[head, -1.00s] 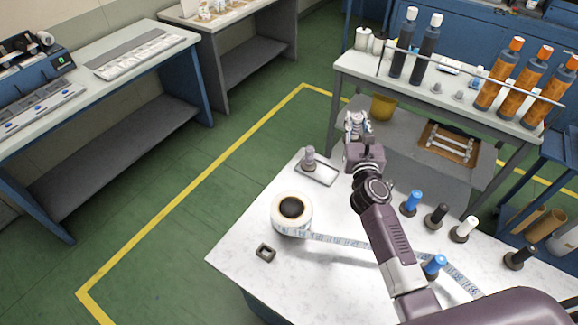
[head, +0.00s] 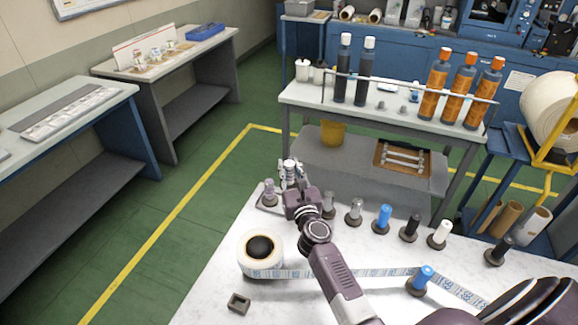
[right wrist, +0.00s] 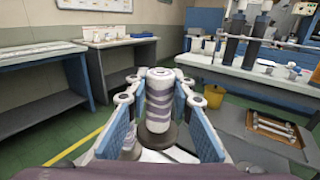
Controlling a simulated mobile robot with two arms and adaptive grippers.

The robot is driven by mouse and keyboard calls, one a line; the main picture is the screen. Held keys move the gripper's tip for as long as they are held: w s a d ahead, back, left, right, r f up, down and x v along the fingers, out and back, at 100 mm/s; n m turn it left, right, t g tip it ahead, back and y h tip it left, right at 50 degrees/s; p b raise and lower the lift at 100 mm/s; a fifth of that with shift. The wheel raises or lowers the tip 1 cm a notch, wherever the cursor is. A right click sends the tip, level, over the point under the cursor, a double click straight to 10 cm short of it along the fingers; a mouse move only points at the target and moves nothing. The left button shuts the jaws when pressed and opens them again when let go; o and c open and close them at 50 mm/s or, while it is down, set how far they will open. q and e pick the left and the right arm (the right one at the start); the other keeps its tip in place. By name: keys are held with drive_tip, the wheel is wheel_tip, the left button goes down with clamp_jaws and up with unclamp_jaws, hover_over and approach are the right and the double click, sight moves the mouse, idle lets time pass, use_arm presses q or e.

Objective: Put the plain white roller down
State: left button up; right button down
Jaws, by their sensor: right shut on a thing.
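My right gripper (head: 289,172) is at the far left corner of the white table (head: 215,290). In the right wrist view its blue-padded fingers (right wrist: 160,100) are shut on an upright roller (right wrist: 158,84), white with grey-mauve diagonal bands, with a dark round base below. I cannot tell whether that base touches the table. A similar roller (head: 269,190) stands just left of the gripper; it also shows low in the right wrist view (right wrist: 130,148), partly behind a finger. A plain white roller (head: 441,232) stands on a dark base farther right. My left gripper is out of view.
Several rollers stand in a row right of my gripper, including grey (head: 355,208), blue (head: 382,216) and black (head: 409,226) ones. A label roll (head: 262,253) with its strip crosses the table. A bottle bench (head: 300,95) stands behind. The table's front left is mostly clear.

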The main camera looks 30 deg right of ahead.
sight(290, 183)
drive_tip(key=shift+w+f+b, duration=0.1)
drive_tip(key=shift+f+b, duration=2.1)
drive_tip(key=shift+f, duration=0.25)
drive_tip(key=shift+f, duration=0.1)
wheel_tip(290, 183, down, 4)
drive_tip(key=b, duration=0.4)
drive_tip(key=shift+f, duration=0.1)
drive_tip(key=c, duration=2.1)
unclamp_jaws()
drive_tip(key=shift+f, duration=0.35)
drive_tip(key=o, duration=0.4)
drive_tip(key=shift+s+r, duration=0.15)
drive_tip(key=shift+s, duration=0.1)
